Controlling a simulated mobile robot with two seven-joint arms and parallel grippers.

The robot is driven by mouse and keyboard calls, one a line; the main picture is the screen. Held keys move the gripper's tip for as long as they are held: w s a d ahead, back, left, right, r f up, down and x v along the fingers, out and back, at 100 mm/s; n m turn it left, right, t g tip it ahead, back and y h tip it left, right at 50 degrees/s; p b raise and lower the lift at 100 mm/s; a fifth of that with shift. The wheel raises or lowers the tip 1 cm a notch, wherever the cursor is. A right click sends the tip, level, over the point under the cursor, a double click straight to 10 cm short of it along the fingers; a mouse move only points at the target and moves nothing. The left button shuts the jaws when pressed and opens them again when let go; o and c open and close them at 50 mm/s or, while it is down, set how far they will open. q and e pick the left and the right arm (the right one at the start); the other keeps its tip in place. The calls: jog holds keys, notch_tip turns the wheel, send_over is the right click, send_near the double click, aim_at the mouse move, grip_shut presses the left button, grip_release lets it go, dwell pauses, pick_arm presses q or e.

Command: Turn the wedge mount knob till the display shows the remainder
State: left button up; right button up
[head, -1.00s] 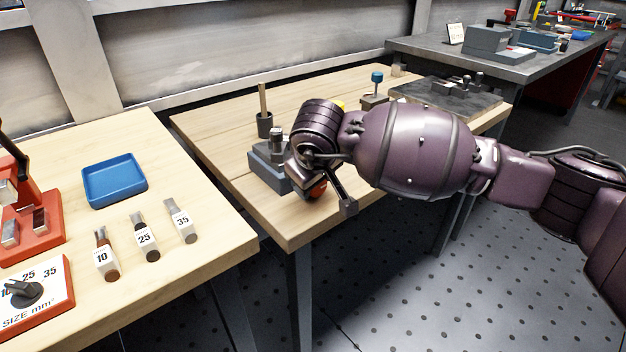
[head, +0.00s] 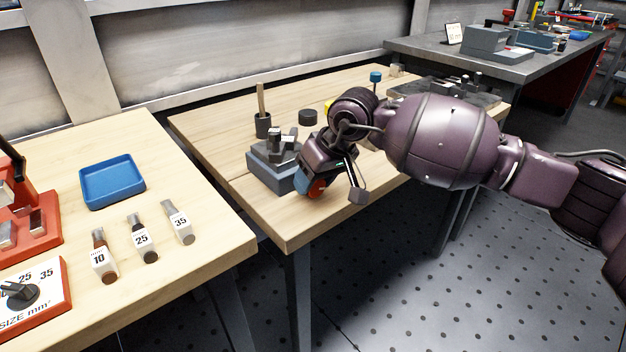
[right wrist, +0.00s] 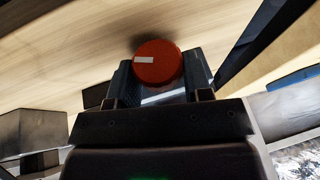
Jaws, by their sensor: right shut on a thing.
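The wedge mount (head: 270,176) is a blue-grey block with a metal top, near the front edge of the middle wooden table. Its red-orange knob (head: 317,188) faces the front right, partly covered by my right gripper (head: 314,179). In the right wrist view the round red knob (right wrist: 160,66) sits between the fingertips and bears a white mark pointing left. My right gripper (right wrist: 160,88) is shut on this knob. A small white panel (head: 454,33) stands on the far grey bench; its marks are too small to read. My left gripper is not in view.
A dark cup with a wooden handle (head: 263,125) stands behind the mount, and a black cylinder (head: 308,117) stands nearby. The left table holds a blue tray (head: 112,182), several labelled tools and a red size selector (head: 38,300). A gap separates the two wooden tables.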

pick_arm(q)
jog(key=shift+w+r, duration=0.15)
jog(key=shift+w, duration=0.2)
pick_arm(e)
jog(key=shift+f, duration=0.1)
jog(key=o, duration=0.7)
jog(key=shift+c, duration=0.2)
jog(key=shift+d+r, duration=0.1)
jog(key=shift+r, duration=0.3)
jog(key=p+v, duration=0.1)
jog(key=v, duration=0.3)
jog(key=shift+r, duration=0.15)
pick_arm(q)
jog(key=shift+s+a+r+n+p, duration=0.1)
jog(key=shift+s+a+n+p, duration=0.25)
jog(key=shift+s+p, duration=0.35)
pick_arm(e)
jog(key=v, duration=0.5)
jog(key=shift+s+d+r, duration=0.15)
jog(key=shift+d+r, duration=0.05)
jog(key=shift+d, duration=0.15)
